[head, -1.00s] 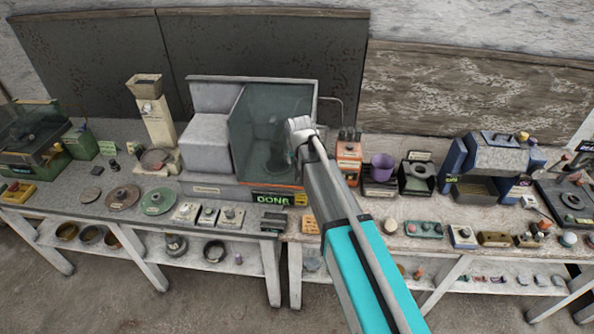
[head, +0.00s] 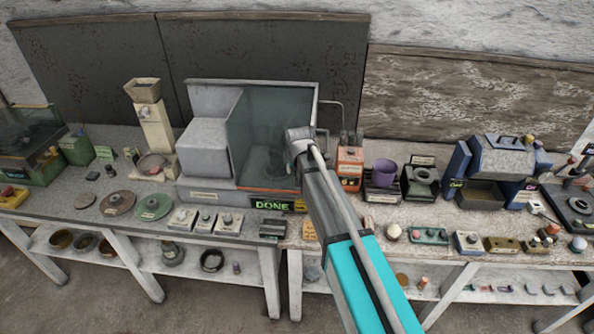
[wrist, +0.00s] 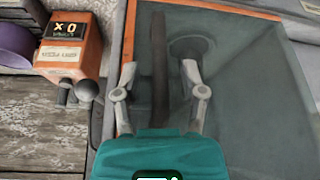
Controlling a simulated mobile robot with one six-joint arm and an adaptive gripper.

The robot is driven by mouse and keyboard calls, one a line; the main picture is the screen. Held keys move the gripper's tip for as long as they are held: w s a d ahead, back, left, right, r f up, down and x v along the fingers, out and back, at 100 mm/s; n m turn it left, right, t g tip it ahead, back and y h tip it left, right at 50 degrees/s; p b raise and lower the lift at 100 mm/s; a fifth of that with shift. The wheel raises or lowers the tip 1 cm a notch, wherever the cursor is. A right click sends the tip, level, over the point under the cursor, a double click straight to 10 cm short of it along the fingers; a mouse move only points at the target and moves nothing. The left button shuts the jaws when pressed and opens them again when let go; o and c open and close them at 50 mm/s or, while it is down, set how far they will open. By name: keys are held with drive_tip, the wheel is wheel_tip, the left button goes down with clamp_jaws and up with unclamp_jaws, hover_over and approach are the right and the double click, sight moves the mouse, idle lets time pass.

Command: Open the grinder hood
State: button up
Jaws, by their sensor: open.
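The grinder hood (head: 262,125) is a grey-green see-through cover on the grinder at the back of the bench. It fills much of the wrist view (wrist: 255,90), with an orange edge along its border. A dark bar handle (wrist: 158,50) stands out on the hood. My gripper (wrist: 158,68) is open, with one finger on each side of the bar and a gap showing on both sides. In the head view my wrist (head: 299,140) is in front of the hood's right side and hides the fingertips and the handle.
A lit DONE sign (head: 272,205) is on the grinder's front. Several small switch boxes line the bench front. Dark panels stand behind the grinder.

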clamp_jaws()
idle(0.3)
drive_tip(key=shift+w, duration=0.1)
